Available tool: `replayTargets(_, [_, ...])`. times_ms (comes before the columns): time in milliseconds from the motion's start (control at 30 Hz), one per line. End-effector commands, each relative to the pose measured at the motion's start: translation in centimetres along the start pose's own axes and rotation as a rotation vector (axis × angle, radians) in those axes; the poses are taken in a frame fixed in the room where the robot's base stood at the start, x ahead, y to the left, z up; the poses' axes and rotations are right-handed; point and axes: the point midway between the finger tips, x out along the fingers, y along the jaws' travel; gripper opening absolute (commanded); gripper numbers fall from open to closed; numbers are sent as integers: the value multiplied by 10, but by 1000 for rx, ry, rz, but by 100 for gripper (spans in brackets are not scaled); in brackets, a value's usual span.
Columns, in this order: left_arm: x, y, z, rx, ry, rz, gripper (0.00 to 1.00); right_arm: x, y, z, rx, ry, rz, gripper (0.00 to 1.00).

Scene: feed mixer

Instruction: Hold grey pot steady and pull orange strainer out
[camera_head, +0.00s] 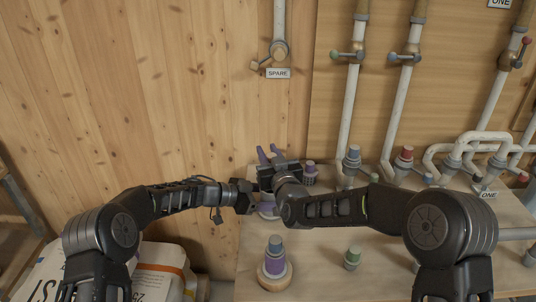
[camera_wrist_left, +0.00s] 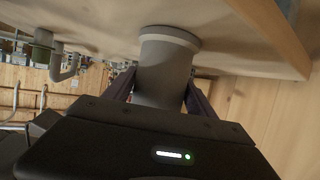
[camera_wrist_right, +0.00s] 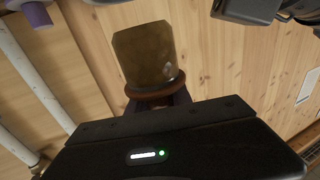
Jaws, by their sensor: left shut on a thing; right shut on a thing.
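The grey pot (camera_wrist_left: 165,68) stands on the bench, its flared end against the bench top in the left wrist view. My left gripper (camera_wrist_left: 160,92) is shut on its sides. In the head view my left gripper (camera_head: 262,198) is low over the bench and partly covered by my right arm. The orange strainer (camera_wrist_right: 145,58) shows in the right wrist view as a brownish, see-through cup with an orange-brown rim. My right gripper (camera_wrist_right: 158,100) is shut on it near the rim. The strainer is apart from the pot. In the head view my right gripper (camera_head: 268,153) points toward the wall; the strainer is not clear there.
A purple and grey piece stands on a round wooden base (camera_head: 275,278) at the bench front. A small green and grey piece (camera_head: 352,258) stands right of it. Pipes with valves line the back right. Feed bags (camera_head: 160,270) lie at lower left.

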Motion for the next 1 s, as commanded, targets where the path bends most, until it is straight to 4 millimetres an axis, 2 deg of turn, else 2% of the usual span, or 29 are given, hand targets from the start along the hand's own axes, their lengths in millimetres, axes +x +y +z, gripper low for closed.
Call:
replayTargets(33, [0, 0, 1, -1, -2, -1, 5, 0, 0, -1, 0, 2, 0, 0])
replayTargets(67, [0, 0, 1, -1, -2, -1, 67, 0, 0, -1, 0, 2, 0, 0])
replayTargets(100, [0, 0, 1, -1, -2, -1, 70, 0, 0, -1, 0, 2, 0, 0])
replayTargets(333, [0, 0, 1, 0, -1, 0, 89, 0, 0, -1, 0, 2, 0, 0])
replayTargets(667, [-2, 0, 0, 0, 0, -1, 90, 0, 0, -1, 0, 2, 0, 0])
replayTargets(867, [-21, -1, 0, 1, -1, -1, 90, 0, 0, -1, 0, 2, 0, 0])
replayTargets(1000, [-48, -1, 0, 1, -2, -3, 90, 0, 0, -1, 0, 2, 0, 0])
